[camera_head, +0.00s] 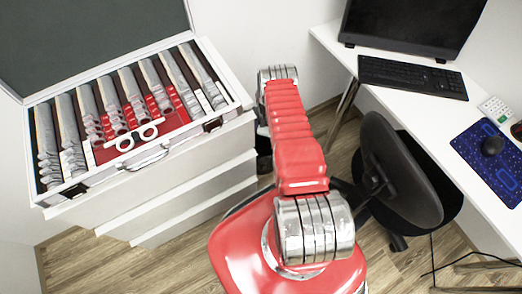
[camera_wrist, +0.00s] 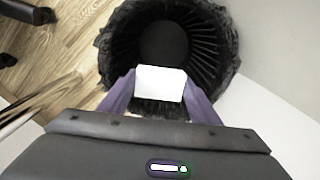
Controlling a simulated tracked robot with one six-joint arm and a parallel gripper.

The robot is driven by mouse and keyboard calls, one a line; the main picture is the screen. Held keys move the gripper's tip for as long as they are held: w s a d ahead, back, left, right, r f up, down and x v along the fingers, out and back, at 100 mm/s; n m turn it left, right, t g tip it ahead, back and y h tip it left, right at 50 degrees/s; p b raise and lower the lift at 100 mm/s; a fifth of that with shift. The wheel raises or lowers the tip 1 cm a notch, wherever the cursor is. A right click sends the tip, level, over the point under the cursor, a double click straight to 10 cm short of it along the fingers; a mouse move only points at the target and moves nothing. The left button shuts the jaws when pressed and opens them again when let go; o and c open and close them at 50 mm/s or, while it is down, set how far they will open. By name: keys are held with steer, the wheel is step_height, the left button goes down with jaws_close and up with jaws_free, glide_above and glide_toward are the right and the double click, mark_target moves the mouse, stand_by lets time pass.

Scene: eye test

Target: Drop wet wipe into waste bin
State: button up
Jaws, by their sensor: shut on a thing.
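A white wet wipe (camera_wrist: 161,83) is held between the two purple fingers of my gripper (camera_wrist: 160,92) in the wrist view. The fingers are shut on it. The dark round waste bin (camera_wrist: 222,45) with ribbed inner walls and a ragged rim lies beyond the wipe. The wipe appears over the near part of the bin's opening in this view; its height above the rim is hard to tell. In the head view my red arm reaches away from me, and its gripper and the wipe are hidden behind it.
An open lens case (camera_head: 148,161) sits on a white drawer cabinet (camera_head: 195,190) at left. A black office chair (camera_head: 400,175) stands right of my arm. A white desk (camera_head: 410,98) holds a monitor (camera_head: 412,22), a keyboard (camera_head: 412,76) and a mouse (camera_head: 493,145).

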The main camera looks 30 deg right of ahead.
steer(key=o, duration=1.1)
steer(key=shift+r, duration=0.1)
steer(key=shift+r, duration=6.8)
